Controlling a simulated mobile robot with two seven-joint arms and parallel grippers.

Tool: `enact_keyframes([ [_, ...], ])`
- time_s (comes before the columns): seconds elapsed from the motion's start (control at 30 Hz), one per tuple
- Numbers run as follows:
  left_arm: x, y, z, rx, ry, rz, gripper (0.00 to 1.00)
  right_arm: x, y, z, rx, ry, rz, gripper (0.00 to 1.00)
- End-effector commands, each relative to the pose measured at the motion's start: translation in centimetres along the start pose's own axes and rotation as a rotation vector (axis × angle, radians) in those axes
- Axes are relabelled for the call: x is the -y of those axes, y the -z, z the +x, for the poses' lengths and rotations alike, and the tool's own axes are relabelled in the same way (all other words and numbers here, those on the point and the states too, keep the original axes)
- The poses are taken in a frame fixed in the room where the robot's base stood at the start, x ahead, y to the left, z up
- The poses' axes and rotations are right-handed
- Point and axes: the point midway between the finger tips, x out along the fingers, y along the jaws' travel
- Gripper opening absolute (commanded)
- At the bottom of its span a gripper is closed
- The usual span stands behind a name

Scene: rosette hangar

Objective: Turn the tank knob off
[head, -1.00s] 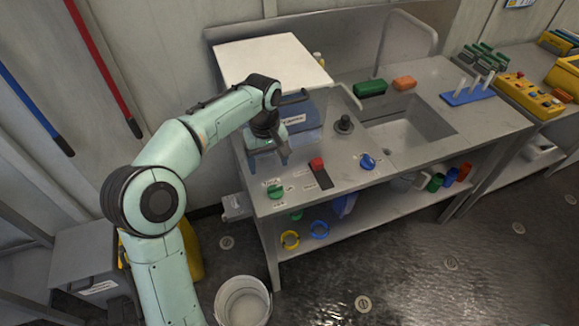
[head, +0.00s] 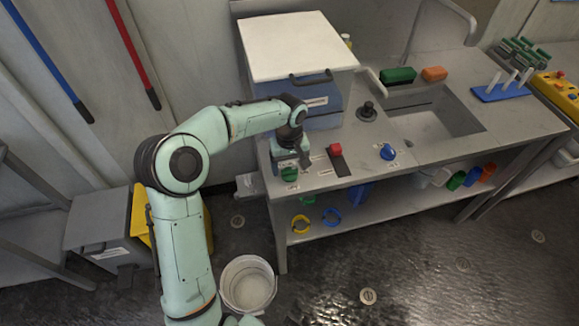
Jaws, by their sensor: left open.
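A green knob (head: 289,174) sits at the front left corner of the grey counter (head: 350,171), with small labels beside it that are too small to read. My left gripper (head: 291,164) is open and points down just above and behind the green knob, its fingers apart. I cannot tell whether they touch the knob, and its upper part is partly hidden. A blue knob (head: 388,152) stands farther right on the counter. Which knob is labelled for the tank cannot be read. A blue tank (head: 328,121) with a white lid (head: 290,45) stands behind the gripper. My right gripper is not in view.
A red switch (head: 336,149) on a dark plate and a black knob (head: 367,111) stand right of the gripper. A sink (head: 425,124) is farther right. A lower shelf holds yellow and blue rings. A white bucket (head: 247,284) stands on the floor.

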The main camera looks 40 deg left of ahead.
Motion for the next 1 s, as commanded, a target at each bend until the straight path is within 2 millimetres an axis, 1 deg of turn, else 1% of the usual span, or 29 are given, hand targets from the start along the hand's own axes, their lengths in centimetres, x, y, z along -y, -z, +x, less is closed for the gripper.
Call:
enact_keyframes([
  [0.1, 0.01, -0.01, 0.69, 0.0, 0.0, 0.001, 0.79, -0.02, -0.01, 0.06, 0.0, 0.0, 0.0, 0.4],
  [0.37, -0.02, 0.01, 0.8, -0.001, -0.001, 0.0, 0.79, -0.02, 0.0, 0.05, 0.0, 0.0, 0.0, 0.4],
  [0.4, -0.02, 0.01, 0.8, -0.001, -0.001, 0.0, 0.75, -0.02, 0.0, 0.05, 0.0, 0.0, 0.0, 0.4],
  [0.47, -0.01, 0.01, 0.79, 0.0, -0.001, 0.0, 0.56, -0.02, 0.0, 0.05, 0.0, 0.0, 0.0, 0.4],
  [0.5, -0.02, 0.0, 0.79, 0.0, -0.001, 0.0, 0.43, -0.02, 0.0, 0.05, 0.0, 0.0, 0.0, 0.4],
  [0.57, -0.01, 0.0, 0.78, 0.0, -0.001, 0.0, 0.23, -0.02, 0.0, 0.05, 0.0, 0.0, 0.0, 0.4],
  [0.83, -0.03, 0.0, 0.74, -0.001, -0.001, 0.015, 0.23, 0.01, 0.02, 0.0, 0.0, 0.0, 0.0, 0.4],
  [1.0, -0.03, 0.0, 0.69, -0.001, -0.001, 0.073, 0.23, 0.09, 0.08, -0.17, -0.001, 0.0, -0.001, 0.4],
])
